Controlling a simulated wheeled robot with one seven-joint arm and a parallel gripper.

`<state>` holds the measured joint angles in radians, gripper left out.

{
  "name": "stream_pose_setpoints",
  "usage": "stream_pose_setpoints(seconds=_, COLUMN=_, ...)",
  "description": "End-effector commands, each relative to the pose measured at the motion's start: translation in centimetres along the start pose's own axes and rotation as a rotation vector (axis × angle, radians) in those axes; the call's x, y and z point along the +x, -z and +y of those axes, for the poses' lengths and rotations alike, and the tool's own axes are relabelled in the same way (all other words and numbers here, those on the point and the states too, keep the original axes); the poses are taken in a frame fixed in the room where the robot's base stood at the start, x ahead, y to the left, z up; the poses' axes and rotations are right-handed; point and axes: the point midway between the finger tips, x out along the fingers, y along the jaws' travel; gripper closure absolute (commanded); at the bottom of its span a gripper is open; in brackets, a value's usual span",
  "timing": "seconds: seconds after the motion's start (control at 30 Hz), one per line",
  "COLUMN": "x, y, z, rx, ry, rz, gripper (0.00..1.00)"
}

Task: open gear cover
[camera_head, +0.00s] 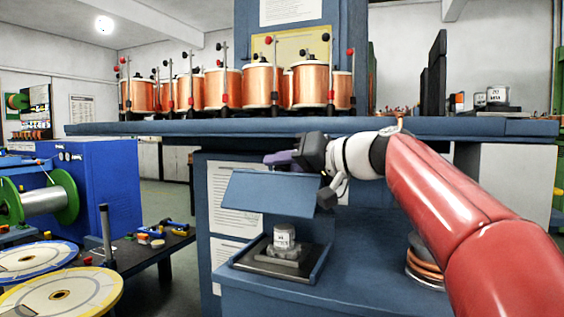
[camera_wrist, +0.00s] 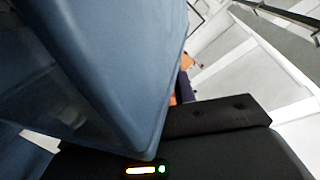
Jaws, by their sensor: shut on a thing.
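The gear cover (camera_head: 268,194) is a flat blue panel, raised and tilted above a dark open base (camera_head: 258,262). A grey block with a pale labelled piece (camera_head: 284,238) sits in that base, uncovered. My gripper (camera_head: 325,196) is at the cover's right end, shut on its edge. The jaws are small and partly hidden in the head view. In the wrist view, the cover (camera_wrist: 110,60) fills the upper left, close against the black gripper body (camera_wrist: 215,145); the fingertips cannot be made out there.
A blue shelf (camera_head: 400,127) with several copper spools (camera_head: 223,88) runs just above my wrist. A blue bench top (camera_head: 350,270) lies below, with a copper coil (camera_head: 425,265) at right. Reels (camera_head: 60,292) and a low dark table (camera_head: 150,246) stand at left.

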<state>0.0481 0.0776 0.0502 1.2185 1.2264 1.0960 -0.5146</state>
Motion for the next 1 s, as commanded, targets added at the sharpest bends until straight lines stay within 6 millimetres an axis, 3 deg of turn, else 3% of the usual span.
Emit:
stream_pose_setpoints(seconds=0.67, x=-0.17, y=0.49, z=-0.44, rx=0.063, ry=0.000, rz=-0.012, gripper=1.00)
stream_pose_setpoints(seconds=0.7, x=-0.17, y=0.49, z=-0.43, rx=0.063, ry=0.000, rz=-0.012, gripper=0.69)
stream_pose_setpoints(seconds=0.83, x=-0.16, y=0.46, z=-0.42, rx=0.062, ry=0.000, rz=-0.013, gripper=0.54)
stream_pose_setpoints(seconds=1.0, x=-0.15, y=0.43, z=-0.42, rx=0.062, ry=0.000, rz=-0.014, gripper=0.54)
